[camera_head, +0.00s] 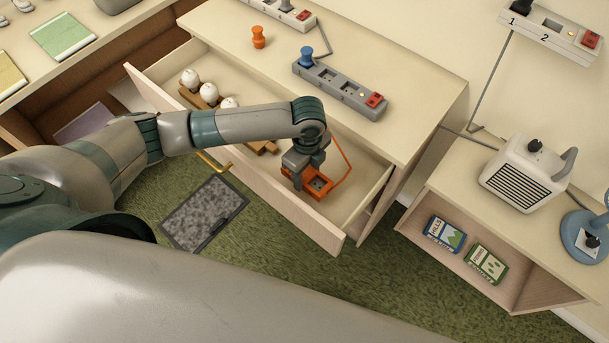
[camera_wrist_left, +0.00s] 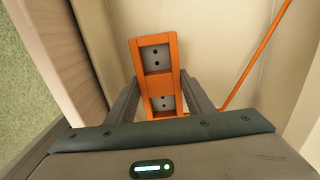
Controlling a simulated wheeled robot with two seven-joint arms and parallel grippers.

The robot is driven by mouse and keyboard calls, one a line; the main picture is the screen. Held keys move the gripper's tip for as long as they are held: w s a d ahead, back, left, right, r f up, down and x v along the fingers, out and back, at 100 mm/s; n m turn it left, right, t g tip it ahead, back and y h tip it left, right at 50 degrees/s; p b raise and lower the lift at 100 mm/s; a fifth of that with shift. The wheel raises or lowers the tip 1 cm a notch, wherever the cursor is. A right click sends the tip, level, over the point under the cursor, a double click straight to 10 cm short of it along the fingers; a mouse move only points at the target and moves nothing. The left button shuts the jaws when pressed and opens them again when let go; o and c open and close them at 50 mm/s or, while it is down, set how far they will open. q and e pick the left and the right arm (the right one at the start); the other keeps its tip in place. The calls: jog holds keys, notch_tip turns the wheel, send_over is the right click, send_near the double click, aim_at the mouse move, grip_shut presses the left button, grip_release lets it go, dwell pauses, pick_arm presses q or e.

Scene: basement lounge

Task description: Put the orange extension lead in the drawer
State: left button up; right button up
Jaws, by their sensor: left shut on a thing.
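The orange extension lead (camera_head: 316,186) is inside the open drawer (camera_head: 345,222), at its right end. My left gripper (camera_head: 298,174) reaches down into the drawer from above and is shut on the lead. In the left wrist view the lead (camera_wrist_left: 155,60) shows two grey sockets, and its body lies between the fingers of my left gripper (camera_wrist_left: 163,100). Its orange cable (camera_wrist_left: 255,62) runs up toward the drawer's back side. Whether the lead touches the drawer floor cannot be told. My right gripper is not in view.
White round objects (camera_head: 190,78) on a wooden holder lie in the drawer's left part. On the desk top are a grey power strip (camera_head: 340,90) with a blue plug (camera_head: 306,56) and an orange peg (camera_head: 259,37). A heater (camera_head: 528,172) stands on the right shelf unit.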

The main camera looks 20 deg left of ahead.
aim_at(307, 182)
pick_arm(q)
jog(key=shift+f, duration=0.2)
jog(key=shift+f+p, duration=0.3)
jog(key=shift+f, duration=1.6)
jog(key=o, duration=1.4)
jog(key=shift+f, duration=0.15)
notch_tip(307, 182, up, 12)
jog(key=shift+r+b, duration=0.2)
jog(key=shift+b, duration=0.55)
